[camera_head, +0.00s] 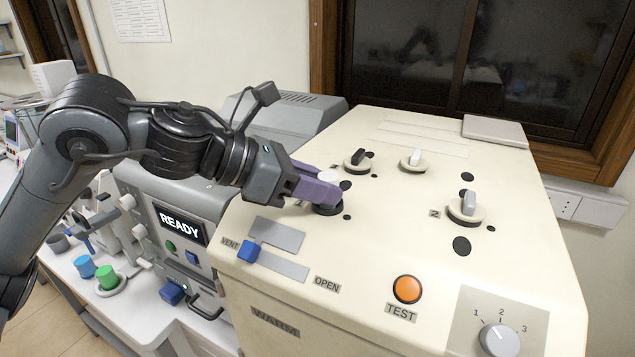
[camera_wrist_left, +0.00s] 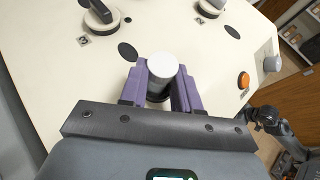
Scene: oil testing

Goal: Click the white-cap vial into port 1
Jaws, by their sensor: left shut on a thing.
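My left gripper (camera_head: 322,192) has purple fingers, shut on the sides of the white-cap vial (camera_head: 328,176). In the left wrist view, the white cap (camera_wrist_left: 162,66) stands up between the two purple fingers (camera_wrist_left: 162,88). The vial's body is mostly hidden by the fingers. The gripper is low over the cream machine top, at a dark round port (camera_head: 327,209) just below the fingertips. I cannot tell how deep the vial sits in it. My right gripper is not seen.
A black-handled knob (camera_head: 357,160), a white-handled knob (camera_head: 413,160) and a grey-handled knob (camera_head: 467,207) beside label 2 stand on the top. An orange TEST button (camera_head: 407,289), a blue VENT slider (camera_head: 248,251) and a selector dial (camera_head: 500,338) are nearer the front.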

